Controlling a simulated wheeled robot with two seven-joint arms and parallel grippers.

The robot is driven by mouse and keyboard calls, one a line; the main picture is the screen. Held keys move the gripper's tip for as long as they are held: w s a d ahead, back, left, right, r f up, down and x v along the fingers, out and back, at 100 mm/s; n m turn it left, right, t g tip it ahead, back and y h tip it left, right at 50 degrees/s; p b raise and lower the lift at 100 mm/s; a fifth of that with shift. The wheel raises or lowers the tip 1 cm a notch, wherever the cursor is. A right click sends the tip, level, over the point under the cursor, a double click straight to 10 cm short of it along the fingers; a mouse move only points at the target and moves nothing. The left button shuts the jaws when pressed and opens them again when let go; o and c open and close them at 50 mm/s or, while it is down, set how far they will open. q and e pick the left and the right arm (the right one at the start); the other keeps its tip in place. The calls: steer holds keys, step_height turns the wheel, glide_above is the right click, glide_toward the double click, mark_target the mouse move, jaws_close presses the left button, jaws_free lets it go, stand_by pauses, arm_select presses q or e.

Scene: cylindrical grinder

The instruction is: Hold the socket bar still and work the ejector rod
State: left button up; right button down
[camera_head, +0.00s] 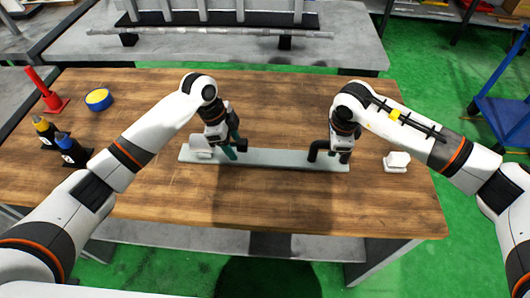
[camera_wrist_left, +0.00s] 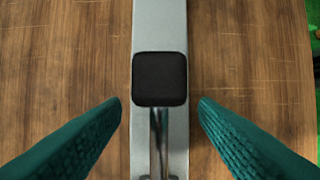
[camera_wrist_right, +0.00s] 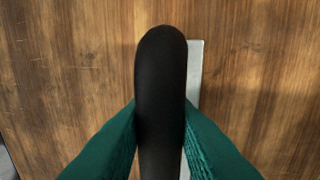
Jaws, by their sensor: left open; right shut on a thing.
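The socket bar (camera_head: 275,158) is a long grey bar lying across the wooden table. What looks like the ejector rod is a shiny metal rod along the bar with a square black knob (camera_wrist_left: 160,78); the knob also shows in the head view (camera_head: 241,146). My left gripper (camera_wrist_left: 160,110) is open, its teal fingers on either side of the rod and apart from it. A bent black handle (camera_head: 316,148) stands at the bar's right end. My right gripper (camera_wrist_right: 160,115) is shut on this rounded black handle (camera_wrist_right: 160,65). The handle's lower part is hidden.
A white block (camera_head: 397,160) stands right of the bar. A yellow-blue round container (camera_head: 98,99), a red stand (camera_head: 48,92) and dark bottles (camera_head: 68,148) are at the table's left. The wooden table (camera_head: 260,210) is clear in front of the bar.

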arm_select(q)
steer(key=shift+r, duration=3.65)
arm_select(e)
steer(key=shift+d, duration=0.1)
steer(key=c, duration=1.1)
jaws_free()
steer(key=shift+c, duration=0.2)
step_height(320, 180, up, 12)
steer(key=s, duration=0.2)
steer(key=shift+s, duration=0.15)
arm_select(q)
steer(key=shift+s+f, duration=0.1)
arm_select(e)
steer(key=shift+s+f, duration=0.1)
steer(key=shift+f, duration=0.1)
